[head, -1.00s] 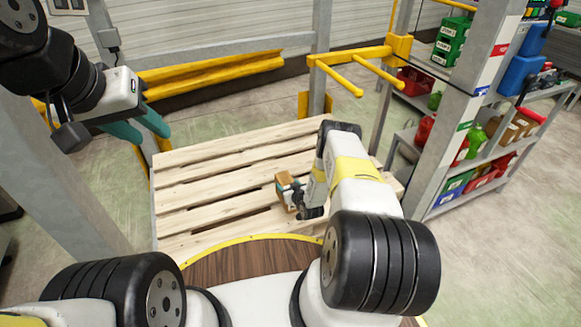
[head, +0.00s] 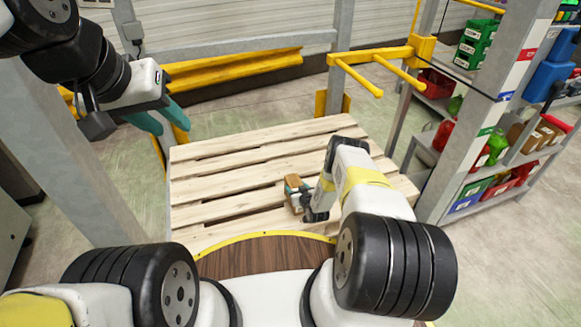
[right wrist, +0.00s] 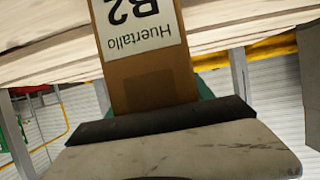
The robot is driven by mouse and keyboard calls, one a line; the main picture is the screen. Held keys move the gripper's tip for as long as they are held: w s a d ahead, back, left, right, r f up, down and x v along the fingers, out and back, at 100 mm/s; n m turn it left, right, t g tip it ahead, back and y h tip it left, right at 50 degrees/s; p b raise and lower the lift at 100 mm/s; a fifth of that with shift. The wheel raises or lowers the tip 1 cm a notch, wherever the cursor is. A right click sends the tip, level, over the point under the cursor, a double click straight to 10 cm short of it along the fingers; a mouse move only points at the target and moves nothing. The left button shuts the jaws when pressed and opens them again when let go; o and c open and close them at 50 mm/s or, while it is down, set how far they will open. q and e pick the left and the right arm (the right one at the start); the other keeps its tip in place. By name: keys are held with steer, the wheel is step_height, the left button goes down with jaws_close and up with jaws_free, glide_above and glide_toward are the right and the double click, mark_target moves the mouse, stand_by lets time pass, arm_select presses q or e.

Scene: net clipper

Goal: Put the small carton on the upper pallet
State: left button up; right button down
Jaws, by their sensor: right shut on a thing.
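The small brown carton (head: 293,180) is in my right gripper (head: 299,196), over the near middle part of the wooden pallet (head: 215,174) in the head view. The gripper is shut on it and partly hides it. In the right wrist view the carton (right wrist: 149,75) has a white label with upside-down "B2" and "Huertallo". Pallet boards (right wrist: 45,50) show behind it. I cannot tell whether the carton touches the boards. My left gripper (head: 162,119) is empty, its teal fingers apart, beyond the pallet's left side.
A grey post (head: 80,160) stands left of the pallet, and another (head: 480,130) right. A yellow bracket with two prongs (head: 370,75) is behind it. A shelf with coloured bins (head: 475,190) is at the right. The pallet's far boards are clear.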

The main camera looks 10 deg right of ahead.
steer(key=shift+w, duration=0.15)
steer(key=shift+c, duration=2)
jaws_free()
steer(key=shift+f, duration=0.15)
